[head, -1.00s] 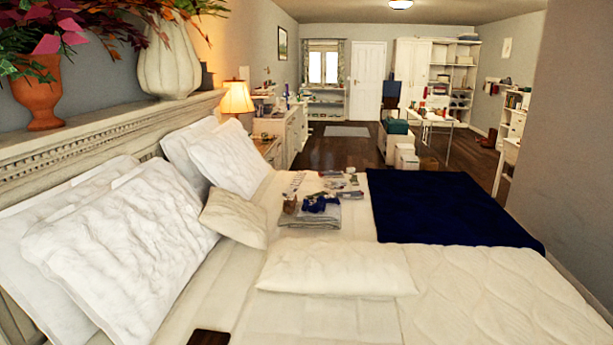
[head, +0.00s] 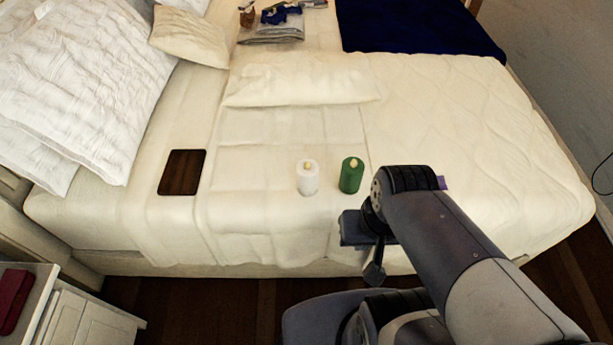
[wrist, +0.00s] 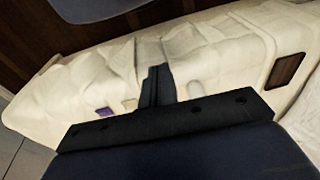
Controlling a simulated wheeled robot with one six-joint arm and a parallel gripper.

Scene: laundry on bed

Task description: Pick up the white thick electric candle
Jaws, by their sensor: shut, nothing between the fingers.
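The white thick electric candle (head: 307,178) stands upright on the bed's cream cover near the front edge in the head view. A green candle (head: 351,176) stands upright just to its right, with a gap between them. My gripper (head: 374,273) is to the right of and nearer the camera than both candles, by the bed's front edge, touching neither. In the wrist view my gripper (wrist: 157,72) shows its dark fingers together, with nothing held.
A dark brown board (head: 182,172) lies left of the candles; it also shows in the wrist view (wrist: 286,70). A white pillow (head: 303,80) lies behind them. A small purple item (head: 441,183) is partly behind my arm.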

